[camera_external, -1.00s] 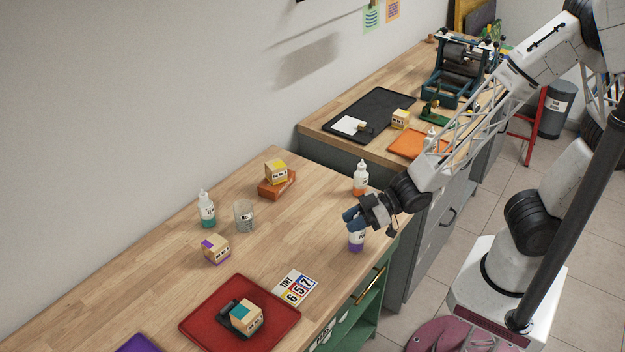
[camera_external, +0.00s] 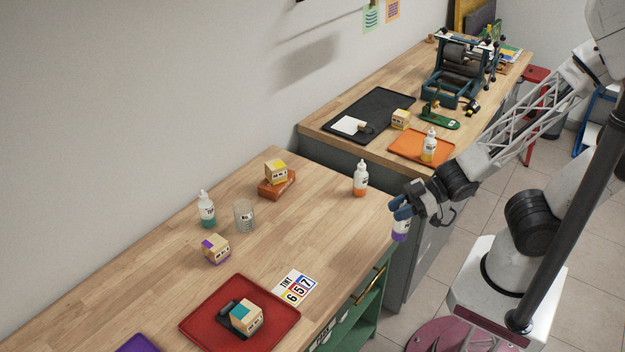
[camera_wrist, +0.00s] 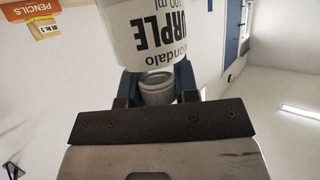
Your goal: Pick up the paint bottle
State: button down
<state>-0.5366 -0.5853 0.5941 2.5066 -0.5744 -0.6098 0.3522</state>
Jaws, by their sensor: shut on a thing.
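My gripper (camera_external: 401,208) is shut on a paint bottle (camera_external: 400,234) with purple at its lower end, and holds it in the air off the right edge of the near table. In the wrist view the same bottle (camera_wrist: 150,35) shows a white label reading "PURPLE", with its neck between the blue fingers. Other bottles stand apart from it: an orange one (camera_external: 360,180) near the table's far right corner, a teal one (camera_external: 206,210) at the left, and a yellow-orange one (camera_external: 429,146) on the orange tray.
The far table holds a black tray (camera_external: 385,104), an orange tray (camera_external: 402,147) and a press (camera_external: 458,72). The near table's right part is clear.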

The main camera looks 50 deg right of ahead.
jog(key=shift+s+d+r, duration=0.1)
jog(key=shift+s+d, duration=0.45)
jog(key=shift+s, duration=0.25)
jog(key=shift+s+d+r, duration=0.1)
jog(key=shift+s+d, duration=0.45)
jog(key=shift+s, duration=0.2)
jog(key=w+d+r+m+t+h, duration=0.1)
jog(key=w+d+r+m+h, duration=0.15)
jog(key=w, duration=0.75)
jog(key=w+d+r+m+t+h, duration=0.1)
jog(key=w+d+r+t, duration=0.15)
jog(key=w, duration=0.85)
jog(key=w+d+r+m+h, duration=0.2)
jog(key=w+d, duration=0.2)
jog(key=w, duration=0.6)
jog(key=w+d+r+m+t+h, duration=0.1)
jog(key=w+d+m+h, duration=0.3)
jog(key=w+d, duration=1.8)
jog(key=shift+w+d+r+h, duration=0.2)
jog(key=shift+w+h, duration=0.25)
jog(key=shift+w, duration=0.45)
jog(key=shift+a+m, duration=0.1)
jog(key=shift+m, duration=0.15)
